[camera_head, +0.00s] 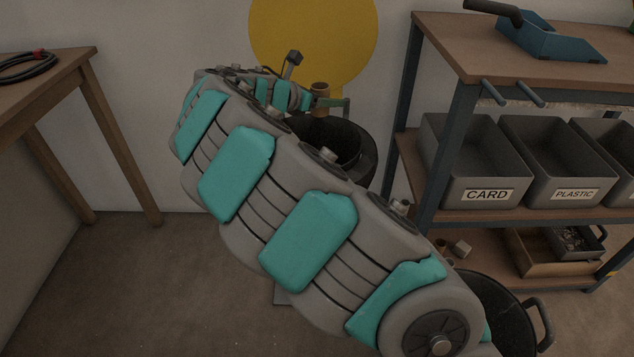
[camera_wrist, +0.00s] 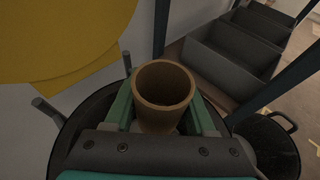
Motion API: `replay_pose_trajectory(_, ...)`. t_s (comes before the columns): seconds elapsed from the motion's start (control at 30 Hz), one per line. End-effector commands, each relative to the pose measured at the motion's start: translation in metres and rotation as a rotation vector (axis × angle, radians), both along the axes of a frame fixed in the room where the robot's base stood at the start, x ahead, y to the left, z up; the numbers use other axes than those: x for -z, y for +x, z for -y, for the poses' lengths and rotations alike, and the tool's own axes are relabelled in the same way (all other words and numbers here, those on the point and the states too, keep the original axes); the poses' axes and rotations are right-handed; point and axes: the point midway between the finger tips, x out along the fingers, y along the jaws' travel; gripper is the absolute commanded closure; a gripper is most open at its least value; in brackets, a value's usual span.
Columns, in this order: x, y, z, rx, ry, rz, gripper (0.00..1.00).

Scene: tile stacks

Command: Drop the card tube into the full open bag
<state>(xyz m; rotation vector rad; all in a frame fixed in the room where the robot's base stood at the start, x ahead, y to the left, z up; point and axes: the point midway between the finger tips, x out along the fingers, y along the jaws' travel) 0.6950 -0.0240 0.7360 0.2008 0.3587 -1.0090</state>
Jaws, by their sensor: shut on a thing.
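My gripper (camera_head: 328,103) is shut on the card tube (camera_head: 320,90), a short brown open-ended tube held roughly upright. In the wrist view the tube (camera_wrist: 165,90) stands between the two green fingers, its open end facing the camera. Below the gripper is a dark round open container (camera_head: 350,148), partly hidden by my arm; its rim (camera_wrist: 72,125) shows around the gripper in the wrist view. A second black open container with handles (camera_head: 512,305) is at the lower right, also in the wrist view (camera_wrist: 272,150). I cannot tell which is the full bag.
A shelf unit (camera_head: 440,185) at the right holds grey bins labelled CARD (camera_head: 487,196) and PLASTIC (camera_head: 575,195), with a blue dustpan (camera_head: 550,38) on top. A wooden table (camera_head: 60,75) stands at the left. The floor at the left is clear.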

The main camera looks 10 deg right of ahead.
Motion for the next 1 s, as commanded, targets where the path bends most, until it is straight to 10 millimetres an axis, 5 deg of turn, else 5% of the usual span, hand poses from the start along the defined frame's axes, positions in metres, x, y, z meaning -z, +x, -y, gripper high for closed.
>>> replay_pose_trajectory(0.4,0.048,0.0,0.0,-0.001,-0.001,0.0,0.96)
replay_pose_trajectory(0.77,0.052,0.0,0.0,-0.001,0.0,0.0,0.96)
replay_pose_trajectory(0.8,0.052,0.0,0.0,-0.001,0.0,0.0,0.42)
replay_pose_trajectory(1.0,0.052,0.0,0.0,-0.001,0.0,0.0,0.2)
